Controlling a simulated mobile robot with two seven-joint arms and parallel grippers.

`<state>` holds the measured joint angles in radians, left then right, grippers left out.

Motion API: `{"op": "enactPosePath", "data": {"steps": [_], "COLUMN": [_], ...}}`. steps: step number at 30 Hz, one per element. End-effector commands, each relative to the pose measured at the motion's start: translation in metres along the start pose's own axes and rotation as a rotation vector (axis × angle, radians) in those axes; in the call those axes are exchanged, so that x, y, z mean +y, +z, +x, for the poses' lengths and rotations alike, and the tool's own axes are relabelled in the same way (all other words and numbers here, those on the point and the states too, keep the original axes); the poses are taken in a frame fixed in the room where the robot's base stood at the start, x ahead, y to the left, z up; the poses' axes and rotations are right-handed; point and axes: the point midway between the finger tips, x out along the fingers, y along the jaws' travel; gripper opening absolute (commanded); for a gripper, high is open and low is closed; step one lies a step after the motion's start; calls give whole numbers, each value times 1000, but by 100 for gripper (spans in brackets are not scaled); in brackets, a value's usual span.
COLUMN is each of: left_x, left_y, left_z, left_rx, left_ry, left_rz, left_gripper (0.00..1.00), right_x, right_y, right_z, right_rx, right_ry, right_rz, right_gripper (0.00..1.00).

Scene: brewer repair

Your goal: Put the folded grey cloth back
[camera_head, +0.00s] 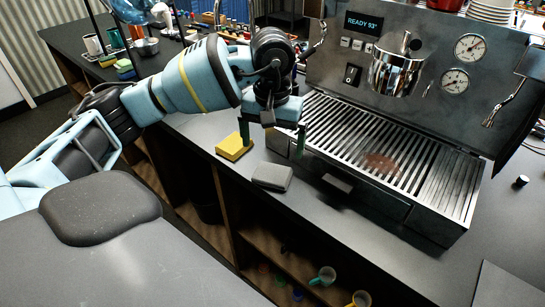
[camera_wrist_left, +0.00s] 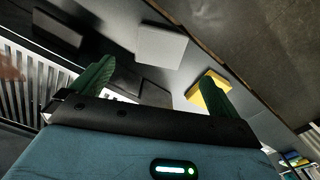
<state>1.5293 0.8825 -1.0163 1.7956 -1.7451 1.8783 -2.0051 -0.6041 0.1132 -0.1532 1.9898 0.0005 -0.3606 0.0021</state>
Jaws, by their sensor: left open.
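The folded grey cloth (camera_head: 272,177) lies flat on the counter, in front of the left end of the espresso machine. In the left wrist view the cloth (camera_wrist_left: 162,46) shows beyond the fingertips, between their directions. My left gripper (camera_head: 271,138) is open and empty, pointing down with its green fingers (camera_wrist_left: 155,86) spread. In the head view it hangs behind the cloth, apart from it. My right gripper is in neither view.
A yellow block like a sponge (camera_head: 233,147) lies beside the left finger. The espresso machine's slatted drip tray (camera_head: 385,150), with a brown stain, is close on the right. The counter's front edge is near the cloth; open shelves with cups lie below.

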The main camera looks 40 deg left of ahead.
Motion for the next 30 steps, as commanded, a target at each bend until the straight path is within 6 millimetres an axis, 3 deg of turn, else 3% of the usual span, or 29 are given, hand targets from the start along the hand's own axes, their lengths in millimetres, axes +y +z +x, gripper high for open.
{"op": "enactPosePath", "data": {"steps": [3,9,30], "left_x": [1,1,0], "left_y": [0,0,0], "left_z": [-19,-37,-40], "left_rx": [2,0,-1], "left_ry": [2,1,0], "left_rz": [0,1,1], "left_gripper": [100,100,100], "right_x": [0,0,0], "right_y": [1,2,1], "right_z": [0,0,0], "right_rx": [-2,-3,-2], "right_ry": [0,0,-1], "right_rz": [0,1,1], "right_gripper": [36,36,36]}}
